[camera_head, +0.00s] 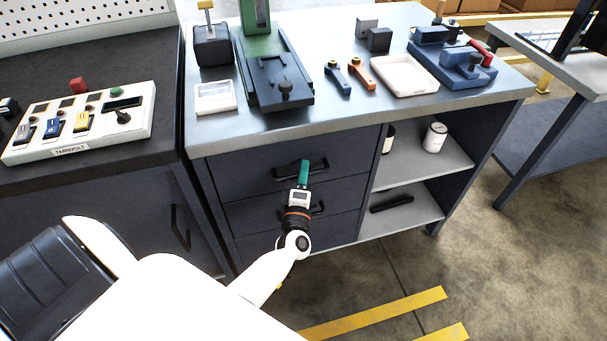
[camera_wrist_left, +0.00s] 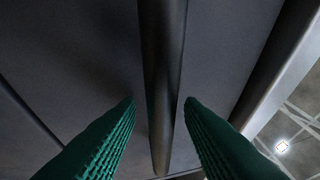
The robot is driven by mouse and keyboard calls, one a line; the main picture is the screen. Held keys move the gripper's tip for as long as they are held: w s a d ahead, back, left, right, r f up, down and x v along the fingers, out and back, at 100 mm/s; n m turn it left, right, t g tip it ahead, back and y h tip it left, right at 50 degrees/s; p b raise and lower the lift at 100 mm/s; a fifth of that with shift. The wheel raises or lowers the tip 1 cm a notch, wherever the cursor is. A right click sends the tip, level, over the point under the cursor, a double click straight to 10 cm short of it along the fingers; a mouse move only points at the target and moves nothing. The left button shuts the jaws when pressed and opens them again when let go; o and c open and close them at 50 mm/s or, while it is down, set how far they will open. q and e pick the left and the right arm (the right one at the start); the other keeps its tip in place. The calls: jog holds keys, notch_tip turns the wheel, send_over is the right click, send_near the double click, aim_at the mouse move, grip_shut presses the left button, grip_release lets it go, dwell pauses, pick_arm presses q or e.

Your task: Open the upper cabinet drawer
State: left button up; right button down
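The upper cabinet drawer (camera_head: 250,172) has a dark blue-grey front and sits closed under the metal worktop. Its dark bar handle (camera_head: 320,165) is partly hidden behind my left gripper (camera_head: 305,164). In the left wrist view the handle (camera_wrist_left: 162,70) runs lengthwise between the two green ribbed fingers of my left gripper (camera_wrist_left: 159,102). The fingers are apart, with a gap to the handle on the left and a narrower one on the right. I cannot tell whether the fingertips reach past the bar. My right gripper does not show.
Lower drawers sit beneath, with another handle (camera_head: 317,208) behind my wrist. Open shelves (camera_head: 425,165) to the right hold a white can (camera_head: 434,138). The worktop (camera_head: 330,112) carries tools, a white tray (camera_head: 404,75) and a green press (camera_head: 262,45). A dark cabinet (camera_head: 85,205) stands left.

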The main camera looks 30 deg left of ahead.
pick_arm(q)
grip_shut()
dwell(0.3)
